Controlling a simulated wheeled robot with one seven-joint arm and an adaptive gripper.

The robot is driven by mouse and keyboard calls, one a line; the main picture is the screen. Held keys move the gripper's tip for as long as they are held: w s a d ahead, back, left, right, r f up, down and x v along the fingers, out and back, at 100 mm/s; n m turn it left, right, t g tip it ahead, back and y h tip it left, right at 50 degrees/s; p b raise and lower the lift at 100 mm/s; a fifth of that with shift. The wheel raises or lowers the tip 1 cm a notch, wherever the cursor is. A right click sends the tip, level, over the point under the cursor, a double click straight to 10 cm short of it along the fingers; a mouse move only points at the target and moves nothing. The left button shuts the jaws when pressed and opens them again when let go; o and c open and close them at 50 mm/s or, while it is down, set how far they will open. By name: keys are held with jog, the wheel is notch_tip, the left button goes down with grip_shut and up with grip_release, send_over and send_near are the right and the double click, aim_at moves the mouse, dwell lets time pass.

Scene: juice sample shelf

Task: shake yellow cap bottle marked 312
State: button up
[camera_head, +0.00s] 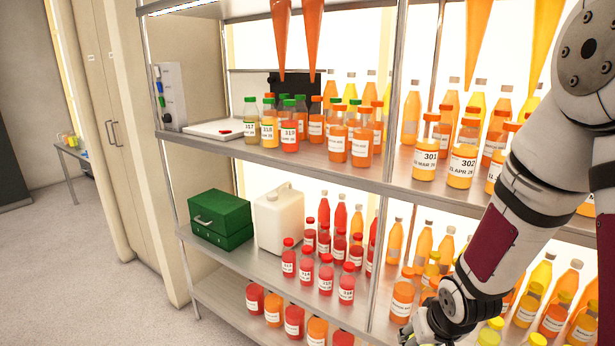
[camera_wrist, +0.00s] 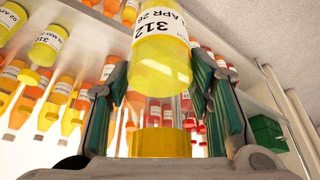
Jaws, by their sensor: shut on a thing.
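My gripper (camera_wrist: 162,105) is shut on a bottle marked 312 (camera_wrist: 160,65), with a finger on either side of its clear neck. In the wrist view the label is upside down. The bottle's yellow cap (camera_wrist: 165,143) is at the bottom of the picture, near the gripper's palm. In the head view my gripper (camera_head: 435,325) is low at the bottom edge, in front of the lower shelf, and the held bottle cannot be made out there.
The lower shelf (camera_head: 232,248) holds several red and orange bottles, a white canister (camera_head: 279,220) and a green box (camera_head: 221,221). The upper shelf (camera_head: 385,183) is crowded with bottles. Other bottles stand close by in the wrist view. Open floor (camera_head: 90,285) lies at left.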

jog(key=w+a, duration=0.1)
jog(key=a, duration=0.1)
jog(key=w+a, duration=0.2)
jog(key=shift+a, duration=0.2)
dwell(1.3)
dwell(0.8)
jog(key=w+d, duration=0.4)
jog(key=w, duration=0.2)
jog(key=s+a, duration=0.4)
jog(key=s, duration=0.2)
dwell(1.0)
